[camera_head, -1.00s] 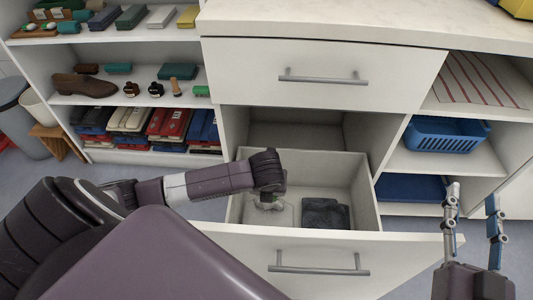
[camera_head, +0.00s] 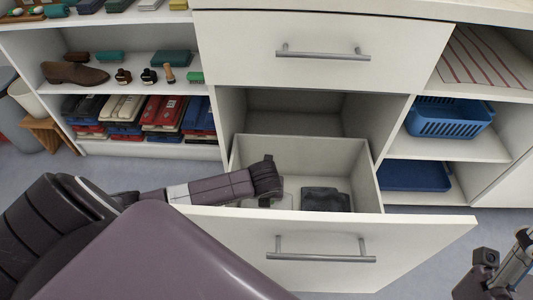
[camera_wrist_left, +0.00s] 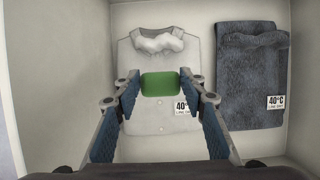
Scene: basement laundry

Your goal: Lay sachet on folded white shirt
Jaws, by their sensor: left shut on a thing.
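The folded white shirt (camera_wrist_left: 145,115) lies in the open drawer (camera_head: 364,185), with a fluffy white lump (camera_wrist_left: 158,43) at its collar and a 40°C label on it. In the head view only a sliver of the shirt (camera_head: 288,202) shows past my arm. My left gripper (camera_wrist_left: 160,84) points down into the drawer over the shirt, its fingers on both sides of a small green sachet (camera_wrist_left: 160,85). I cannot tell whether the sachet touches the shirt. My right gripper (camera_head: 522,245) is at the lower right, partly cut off, and its jaw opening is unclear.
A folded dark grey cloth (camera_wrist_left: 250,75) lies right of the shirt in the drawer. The drawer walls stand close around my left gripper. A closed drawer (camera_head: 320,50) is above. Shelves with a blue basket (camera_head: 450,118) stand at right, and shelves with a brown shoe (camera_head: 75,74) at left.

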